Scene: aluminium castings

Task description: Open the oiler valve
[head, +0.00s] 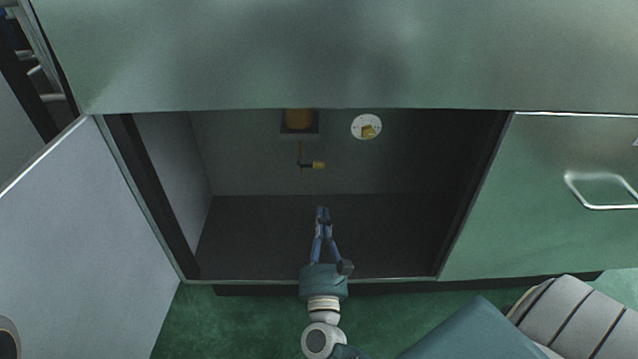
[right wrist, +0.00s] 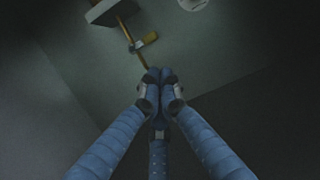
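The oiler valve (head: 317,165) is a small brass fitting with a dark part, on a thin brass pipe against the back wall of the open cabinet. It also shows at the top of the right wrist view (right wrist: 146,40), ahead of the fingertips. An amber oiler cup (head: 299,119) in a dark bracket sits above the pipe. My right gripper (head: 322,212) reaches into the cabinet, below and in front of the valve, with a visible gap. Its blue fingers (right wrist: 159,76) meet at the tips and hold nothing. My left gripper is not in view.
A round white plate (head: 366,127) with a yellow part is on the back wall, right of the oiler. The cabinet door (head: 85,240) stands open at left. The green panel with a handle (head: 603,207) is closed at right. The cabinet floor (head: 250,235) is clear.

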